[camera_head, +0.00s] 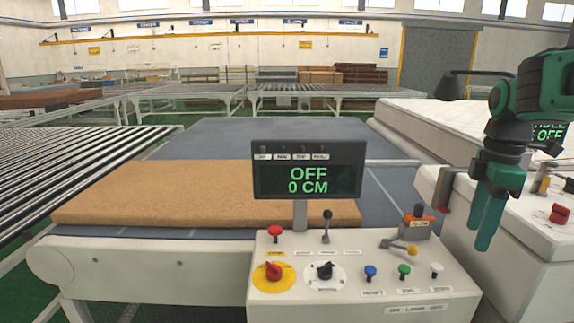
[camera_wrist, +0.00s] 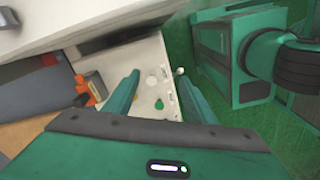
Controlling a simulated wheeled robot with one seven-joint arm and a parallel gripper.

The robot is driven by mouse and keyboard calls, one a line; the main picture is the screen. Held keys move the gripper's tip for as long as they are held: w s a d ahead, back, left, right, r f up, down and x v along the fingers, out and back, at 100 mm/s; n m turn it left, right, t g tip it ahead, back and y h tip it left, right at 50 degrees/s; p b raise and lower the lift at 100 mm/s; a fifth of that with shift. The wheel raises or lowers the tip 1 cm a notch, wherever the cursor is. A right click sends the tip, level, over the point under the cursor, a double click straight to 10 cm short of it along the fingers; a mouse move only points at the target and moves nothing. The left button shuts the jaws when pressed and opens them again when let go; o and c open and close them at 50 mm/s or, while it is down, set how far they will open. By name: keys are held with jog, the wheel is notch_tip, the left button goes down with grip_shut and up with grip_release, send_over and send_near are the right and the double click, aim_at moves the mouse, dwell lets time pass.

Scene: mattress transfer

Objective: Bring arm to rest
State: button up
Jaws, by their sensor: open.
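My gripper (camera_head: 487,232) hangs at the right of the head view with its green fingers pointing down. It is empty and stands to the right of the control panel (camera_head: 335,300), apart from its levers and buttons as far as I can see. In the wrist view my gripper (camera_wrist: 158,98) shows two green fingers spread apart with nothing between them. Behind the fingers the wrist view shows part of the white panel (camera_wrist: 150,60) with a green button.
A display (camera_head: 308,171) reads OFF and 0 CM. A brown mattress slab (camera_head: 150,195) lies on the grey conveyor bed (camera_head: 260,135). A second panel (camera_head: 510,215) and a white mattress (camera_head: 425,125) are at the right. Metal rollers (camera_head: 60,165) run along the left.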

jog(key=s+f+m, duration=0.5)
jog(key=s+m, duration=0.5)
jog(key=s+d+f+m, duration=0.1)
jog(key=s+f+m, duration=0.5)
jog(key=s+m, duration=0.3)
jog(key=shift+s+d+f+m, duration=0.3)
jog(key=shift+s+m, duration=0.1)
jog(key=shift+s, duration=0.45)
jog(key=shift+w+f, duration=0.25)
jog(key=shift+w, duration=0.4)
